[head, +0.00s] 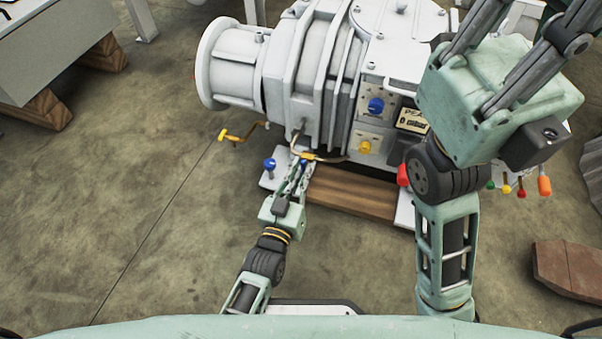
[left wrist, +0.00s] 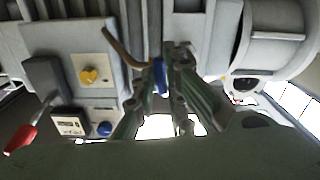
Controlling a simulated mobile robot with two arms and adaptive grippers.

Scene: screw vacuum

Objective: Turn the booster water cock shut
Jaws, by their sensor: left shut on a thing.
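A small blue handle (left wrist: 158,76) sits between the fingers of my left gripper in the left wrist view, at the end of a thin brass pipe (left wrist: 122,46); I take it for the water cock. My left gripper (head: 303,163) is shut on it at the lower front of the grey-white vacuum pump (head: 310,60). In the head view the fingers mostly hide the handle, and its turn angle cannot be told. My right gripper (head: 510,60) is raised at the upper right, well away from the cock; its fingertips are not clearly visible.
Left of my left gripper stand a blue knob (head: 269,164) and a yellow-handled valve (head: 228,136). To its right are a yellow knob (head: 365,147), a blue knob (head: 376,105) and a red handle (head: 403,175). A wooden beam (head: 350,193) lies below.

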